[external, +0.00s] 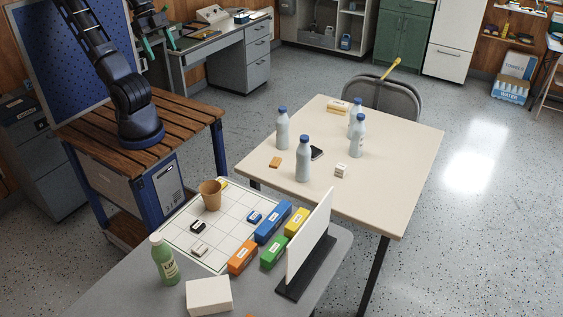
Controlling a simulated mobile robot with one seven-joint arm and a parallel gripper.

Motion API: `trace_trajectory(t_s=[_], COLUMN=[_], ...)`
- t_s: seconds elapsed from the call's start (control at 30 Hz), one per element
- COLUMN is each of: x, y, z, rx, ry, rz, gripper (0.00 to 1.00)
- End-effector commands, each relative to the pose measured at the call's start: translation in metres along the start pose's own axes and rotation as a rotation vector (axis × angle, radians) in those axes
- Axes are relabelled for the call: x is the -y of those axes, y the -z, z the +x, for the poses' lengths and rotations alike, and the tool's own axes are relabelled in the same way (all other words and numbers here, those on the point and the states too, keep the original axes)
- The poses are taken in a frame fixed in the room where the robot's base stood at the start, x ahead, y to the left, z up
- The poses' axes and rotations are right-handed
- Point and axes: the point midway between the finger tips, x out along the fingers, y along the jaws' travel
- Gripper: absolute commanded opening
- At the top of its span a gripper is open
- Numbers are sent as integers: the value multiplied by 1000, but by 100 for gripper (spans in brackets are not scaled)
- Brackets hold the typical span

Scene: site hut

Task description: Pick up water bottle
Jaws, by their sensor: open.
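Several pale water bottles with blue caps stand upright on the beige table (415,160) in the external view. One water bottle (282,130) is at the left, another (304,160) is nearer the front, and a third (357,138) is at the right with one more (354,115) close behind it. My gripper (158,42) is at the upper left, with two teal fingers spread apart. It is open and appears empty, well away from the bottles.
A grey desk (120,290) in front holds a green bottle (165,260), a brown cup (211,195), a grid board, coloured blocks and an upright white panel (308,240). A chair (383,98) stands behind the table.

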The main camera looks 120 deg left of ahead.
Motion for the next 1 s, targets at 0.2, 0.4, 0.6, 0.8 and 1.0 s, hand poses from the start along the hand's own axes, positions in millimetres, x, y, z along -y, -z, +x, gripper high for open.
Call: trace_trajectory(t_s=[0.2,0.4,0.6,0.8,1.0], x=[0,1,12,37,84], y=[6,19,46,82,119], z=[16,30,46,57,65], rx=[70,146,235,304,343], ry=[-75,-177,-332,-509,-709], rz=[-188,-437,-802,-1184,-1553], gripper=[76,76,76,76,76])
